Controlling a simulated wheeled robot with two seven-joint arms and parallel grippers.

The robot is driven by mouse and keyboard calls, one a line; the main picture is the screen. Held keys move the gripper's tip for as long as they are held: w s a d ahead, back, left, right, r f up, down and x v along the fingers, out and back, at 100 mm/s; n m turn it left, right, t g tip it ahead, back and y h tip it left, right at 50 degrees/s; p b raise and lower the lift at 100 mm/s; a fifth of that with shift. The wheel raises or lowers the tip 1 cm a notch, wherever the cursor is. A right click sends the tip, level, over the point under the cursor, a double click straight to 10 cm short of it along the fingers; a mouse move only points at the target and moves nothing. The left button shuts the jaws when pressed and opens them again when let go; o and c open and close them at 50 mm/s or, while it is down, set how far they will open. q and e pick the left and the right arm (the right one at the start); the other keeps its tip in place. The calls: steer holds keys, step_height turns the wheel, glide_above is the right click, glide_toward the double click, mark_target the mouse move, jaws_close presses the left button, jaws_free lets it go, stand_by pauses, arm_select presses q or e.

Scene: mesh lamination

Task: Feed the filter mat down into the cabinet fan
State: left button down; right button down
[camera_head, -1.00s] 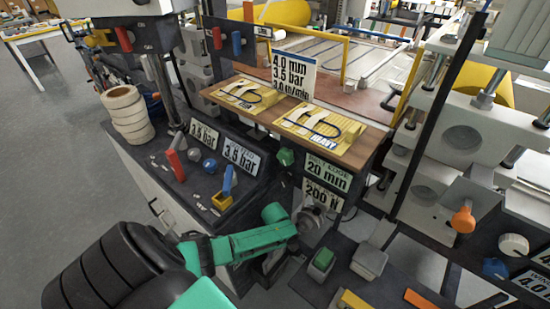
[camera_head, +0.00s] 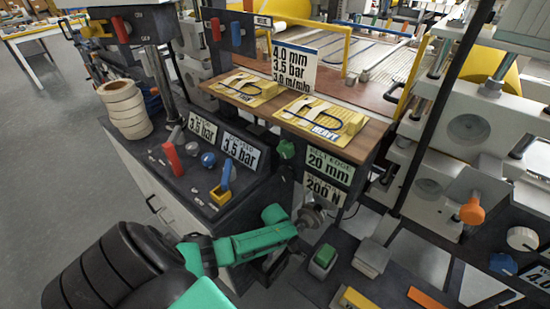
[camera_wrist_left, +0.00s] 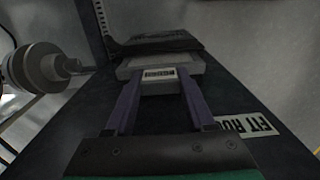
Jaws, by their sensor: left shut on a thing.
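My left arm comes in from the lower left in the head view, and its gripper (camera_head: 292,222) is beside a round metal part, largely hidden by its own wrist. In the left wrist view the two purple fingers (camera_wrist_left: 160,100) are shut on a flat grey piece with a small pale label (camera_wrist_left: 158,73), which I take to be the filter mat (camera_wrist_left: 190,65). A dark slab (camera_wrist_left: 155,42) lies just beyond it; I cannot tell whether it is part of the cabinet fan. I cannot make out the fan's opening. My right gripper is not in view.
The round metal part (camera_wrist_left: 40,70) stands out at the left in the wrist view. A dark panel with a "FIT" label (camera_wrist_left: 245,125) lies below the fingers. In the head view, a console with knobs (camera_head: 208,160) and a wooden shelf (camera_head: 365,138) stand close to the arm.

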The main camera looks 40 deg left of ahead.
arm_select(q)
steer(key=shift+f+b, duration=1.15)
steer(key=shift+f, duration=0.45)
steer(key=shift+c, duration=0.9)
jaws_free()
